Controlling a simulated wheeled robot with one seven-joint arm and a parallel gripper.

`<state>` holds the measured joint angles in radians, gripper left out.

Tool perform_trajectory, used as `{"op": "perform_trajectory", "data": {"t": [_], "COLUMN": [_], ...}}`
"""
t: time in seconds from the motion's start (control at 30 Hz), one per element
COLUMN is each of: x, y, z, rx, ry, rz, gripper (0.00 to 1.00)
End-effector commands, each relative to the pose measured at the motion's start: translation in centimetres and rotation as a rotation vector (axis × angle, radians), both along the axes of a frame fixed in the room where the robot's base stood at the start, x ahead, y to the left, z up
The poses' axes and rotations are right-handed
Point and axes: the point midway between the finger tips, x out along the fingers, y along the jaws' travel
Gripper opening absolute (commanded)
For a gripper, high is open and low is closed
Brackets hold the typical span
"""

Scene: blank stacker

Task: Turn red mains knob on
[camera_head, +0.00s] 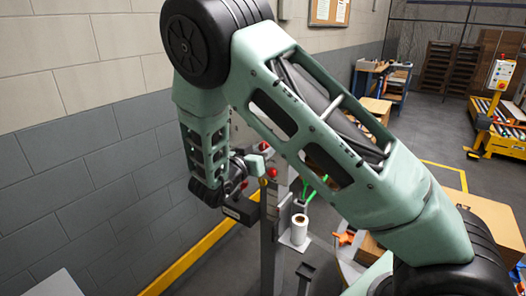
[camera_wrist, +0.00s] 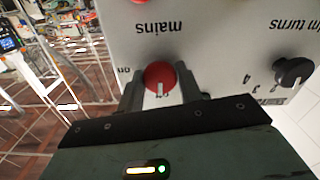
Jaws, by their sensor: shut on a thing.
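The red mains knob (camera_wrist: 160,74) is on a light grey panel (camera_wrist: 215,45), which appears upside down in the wrist view. The label "mains" is above the knob in the picture, and "on" is to its left. The knob's white mark points toward the bottom of the picture, not at "on". My gripper (camera_wrist: 160,86) has one finger on each side of the knob and is shut on it. In the head view my gripper (camera_head: 238,192) is at the machine by the wall, and the mains knob cannot be made out clearly there.
A black numbered knob (camera_wrist: 293,71) is to the right on the same panel. A red part shows at the top edge of the wrist view. In the head view, a white roll (camera_head: 299,229) stands near the machine, and a brick wall (camera_head: 80,150) is close on the left.

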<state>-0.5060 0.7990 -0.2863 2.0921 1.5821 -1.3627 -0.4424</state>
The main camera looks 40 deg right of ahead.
Motion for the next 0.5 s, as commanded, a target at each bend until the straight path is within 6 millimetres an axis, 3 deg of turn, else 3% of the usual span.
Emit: {"op": "perform_trajectory", "data": {"t": [0.5], "x": [0.03], "y": [0.02], "z": [-0.54], "rx": [0.121], "ry": [-0.336], "rz": [0.000], "gripper": [0.13]}}
